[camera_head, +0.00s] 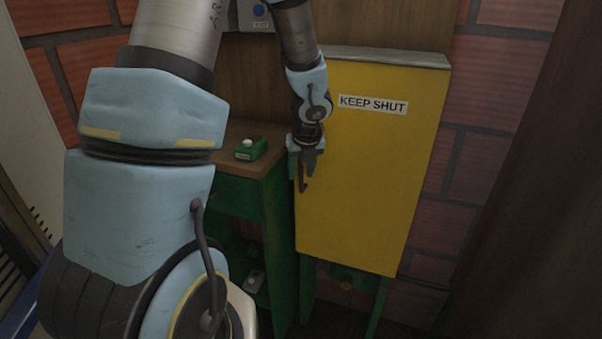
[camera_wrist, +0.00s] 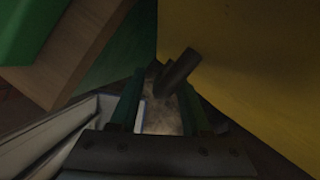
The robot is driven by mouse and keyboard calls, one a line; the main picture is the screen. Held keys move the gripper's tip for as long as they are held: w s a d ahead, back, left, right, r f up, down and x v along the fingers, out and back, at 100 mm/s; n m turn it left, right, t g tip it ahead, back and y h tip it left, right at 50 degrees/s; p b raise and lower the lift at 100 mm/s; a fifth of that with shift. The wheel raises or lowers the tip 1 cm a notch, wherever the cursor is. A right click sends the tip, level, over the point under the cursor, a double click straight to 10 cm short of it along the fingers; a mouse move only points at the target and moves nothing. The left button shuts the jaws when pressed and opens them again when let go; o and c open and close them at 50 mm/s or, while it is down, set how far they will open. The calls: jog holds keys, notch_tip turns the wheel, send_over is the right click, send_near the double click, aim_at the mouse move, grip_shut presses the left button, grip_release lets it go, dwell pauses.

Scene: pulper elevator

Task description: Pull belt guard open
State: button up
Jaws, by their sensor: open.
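The belt guard (camera_head: 375,170) is a yellow panel with a "KEEP SHUT" label, and it stands upright and looks closed. It fills the right side of the wrist view (camera_wrist: 245,60). A dark handle (camera_head: 302,182) is at its left edge. In the wrist view the handle (camera_wrist: 178,72) is a short dark bar slanting in from the guard side, near my fingertips. My gripper (camera_head: 307,162) is at the guard's left edge by the handle. In the wrist view my gripper (camera_wrist: 160,88) has its two green fingers apart. I cannot tell whether they touch the handle.
A green cabinet with a wooden top (camera_head: 240,160) stands left of the guard, close to my gripper. A small green box with a pale button (camera_head: 251,149) sits on it. A brick wall (camera_head: 490,110) is behind, and a dark upright surface (camera_head: 540,200) is at the right.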

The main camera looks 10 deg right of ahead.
jog(key=shift+c, duration=0.4)
grip_shut()
dwell(1.0)
